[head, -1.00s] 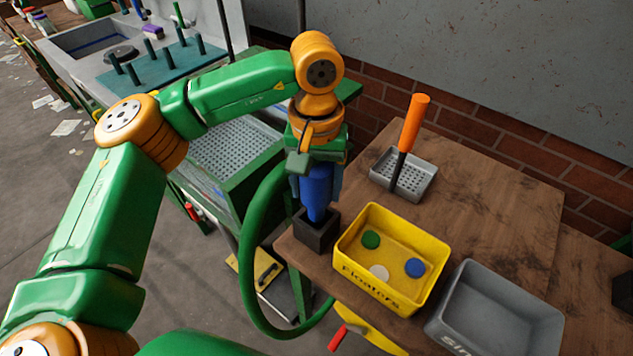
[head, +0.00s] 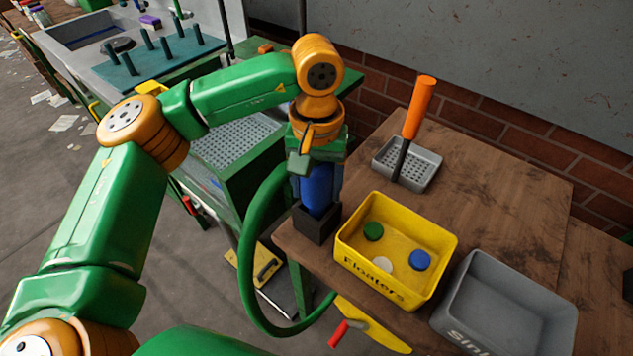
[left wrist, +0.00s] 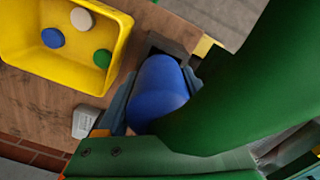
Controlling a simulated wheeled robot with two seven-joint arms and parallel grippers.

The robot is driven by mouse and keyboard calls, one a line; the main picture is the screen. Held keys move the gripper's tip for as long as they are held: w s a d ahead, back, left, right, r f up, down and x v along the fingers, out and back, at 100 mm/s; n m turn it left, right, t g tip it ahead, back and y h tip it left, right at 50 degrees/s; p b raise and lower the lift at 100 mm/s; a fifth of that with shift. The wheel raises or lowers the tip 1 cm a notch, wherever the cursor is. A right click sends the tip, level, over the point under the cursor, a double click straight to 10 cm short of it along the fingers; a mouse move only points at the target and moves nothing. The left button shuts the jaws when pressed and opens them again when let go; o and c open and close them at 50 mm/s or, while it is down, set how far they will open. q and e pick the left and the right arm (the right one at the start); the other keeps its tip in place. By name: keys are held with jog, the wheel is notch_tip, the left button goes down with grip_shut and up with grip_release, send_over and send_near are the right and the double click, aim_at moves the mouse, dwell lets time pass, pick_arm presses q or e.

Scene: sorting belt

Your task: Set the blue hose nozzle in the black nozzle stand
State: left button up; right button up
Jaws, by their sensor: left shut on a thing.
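The blue hose nozzle (head: 317,190) stands upright with its lower end inside the open top of the black nozzle stand (head: 316,226), at the table's left corner. My left gripper (head: 317,183) is shut on the nozzle from above. The left wrist view shows the nozzle (left wrist: 158,92) between the fingers and part of the stand (left wrist: 163,45) beyond it. A green hose (head: 248,260) runs from the nozzle down past the table edge. How deep the tip sits is hidden by the stand's walls. My right gripper is not in view.
The yellow Floaters bin (head: 347,262), holding several discs, is just right of the stand. A grey bin (head: 455,312) stands farther right. Behind is a grey perforated tray (head: 425,172) with an orange-handled tool (head: 419,108). Table is clear at the right.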

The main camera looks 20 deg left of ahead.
aim_at(317, 169)
pick_arm(q)
jog(key=shift+f+b, duration=0.6)
jog(key=shift+f, duration=0.1)
jog(key=shift+f+b, duration=0.55)
jog(key=shift+f, duration=0.1)
dwell(0.4)
jog(key=o, duration=1.1)
jog(key=shift+o, duration=0.2)
notch_tip(317, 169, up, 7)
jog(key=shift+r, duration=0.1)
